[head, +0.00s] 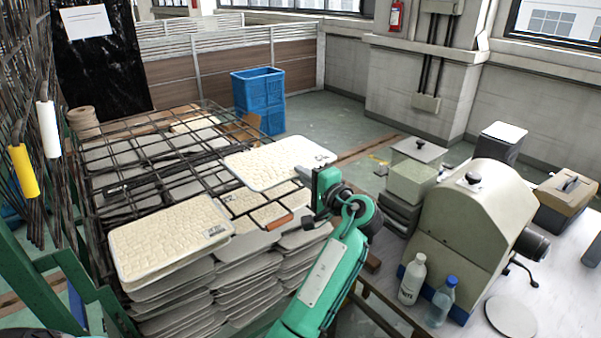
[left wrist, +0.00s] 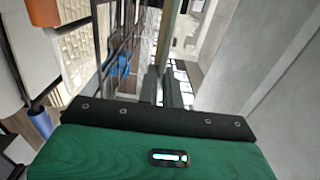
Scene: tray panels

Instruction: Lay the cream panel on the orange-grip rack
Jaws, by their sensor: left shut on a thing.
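A cream panel (head: 270,163) with a pebbled face and a small label is held nearly flat above the stacks in the head view. My left gripper (head: 322,183) is shut on its right-hand edge. My right gripper is not in view.
Another cream panel (head: 165,238) lies on the front-left stack. White (head: 48,130) and yellow (head: 23,171) grips hang on upright racks at left. A blue crate (head: 258,100) stands behind. A bench with a machine (head: 465,225) and bottles (head: 412,280) is at right.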

